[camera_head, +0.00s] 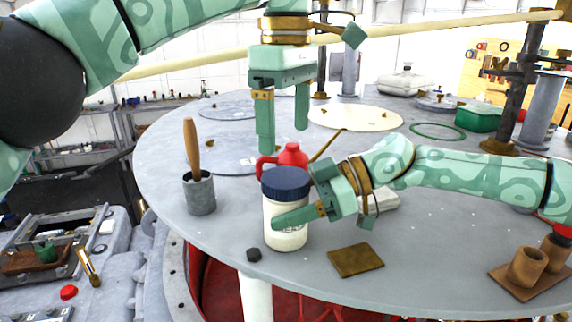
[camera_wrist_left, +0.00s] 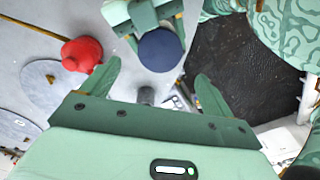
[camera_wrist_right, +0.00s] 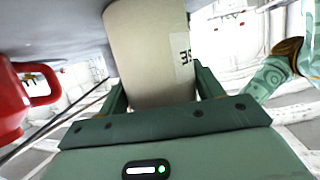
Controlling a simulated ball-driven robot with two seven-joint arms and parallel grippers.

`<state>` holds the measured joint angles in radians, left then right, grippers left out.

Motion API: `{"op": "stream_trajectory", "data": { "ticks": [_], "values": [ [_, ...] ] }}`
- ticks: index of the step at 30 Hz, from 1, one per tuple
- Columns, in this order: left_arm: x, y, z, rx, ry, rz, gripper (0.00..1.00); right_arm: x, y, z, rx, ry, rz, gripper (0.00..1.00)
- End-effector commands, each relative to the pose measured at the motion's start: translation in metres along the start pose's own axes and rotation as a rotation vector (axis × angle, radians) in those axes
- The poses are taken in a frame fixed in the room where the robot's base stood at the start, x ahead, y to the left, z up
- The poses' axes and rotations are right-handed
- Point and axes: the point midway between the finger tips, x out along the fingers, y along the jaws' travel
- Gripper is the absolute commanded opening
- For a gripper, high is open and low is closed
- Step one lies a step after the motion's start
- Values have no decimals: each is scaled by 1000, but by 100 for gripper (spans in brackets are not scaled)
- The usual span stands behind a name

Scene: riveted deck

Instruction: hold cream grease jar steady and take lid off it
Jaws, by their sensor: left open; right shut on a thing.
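The cream grease jar (camera_head: 286,235) stands upright on the round grey table, with its dark blue lid (camera_head: 286,182) on top. My right gripper (camera_head: 296,213) is shut around the jar's body from the right; one finger crosses its front. In the right wrist view the cream jar wall (camera_wrist_right: 145,50), with part of a label, fills the space between the fingers. My left gripper (camera_head: 283,140) is open and empty, pointing down above and slightly behind the lid. In the left wrist view the lid (camera_wrist_left: 160,50) lies beyond the fingertips, untouched. The lid is out of the right wrist view.
A red can (camera_head: 292,155) stands close behind the jar. A grey cup (camera_head: 200,196) with a wooden-handled tool is to the left. A dark nut (camera_head: 254,255) and brass plate (camera_head: 355,260) lie in front. Brown cups (camera_head: 527,267) stand far right.

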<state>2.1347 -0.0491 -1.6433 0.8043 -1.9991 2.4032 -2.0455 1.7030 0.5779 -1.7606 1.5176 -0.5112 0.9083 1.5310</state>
Motion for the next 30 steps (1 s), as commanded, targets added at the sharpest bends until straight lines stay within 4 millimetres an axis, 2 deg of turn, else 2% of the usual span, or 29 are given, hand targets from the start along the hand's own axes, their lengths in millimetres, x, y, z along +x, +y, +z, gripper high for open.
{"op": "stream_trajectory", "data": {
  "ticks": [4, 15, 20, 27, 30],
  "values": [
    [12, 0, -1, 2, -1, -4, 87, 0, 0, 0, 0, 0, 1, 2],
    [70, 0, 0, 1, -1, -2, 87, 0, 0, 0, 0, 0, 1, 2],
    [79, 0, 0, -1, 0, 0, 87, 0, 0, 0, 0, 0, 1, 2],
    [80, 0, 0, -1, 1, 1, 87, 0, 0, 0, 0, 0, 0, 2],
    [80, 0, 0, -1, 1, 1, 59, 0, 0, 0, 0, 0, 0, 2]
  ]
}}
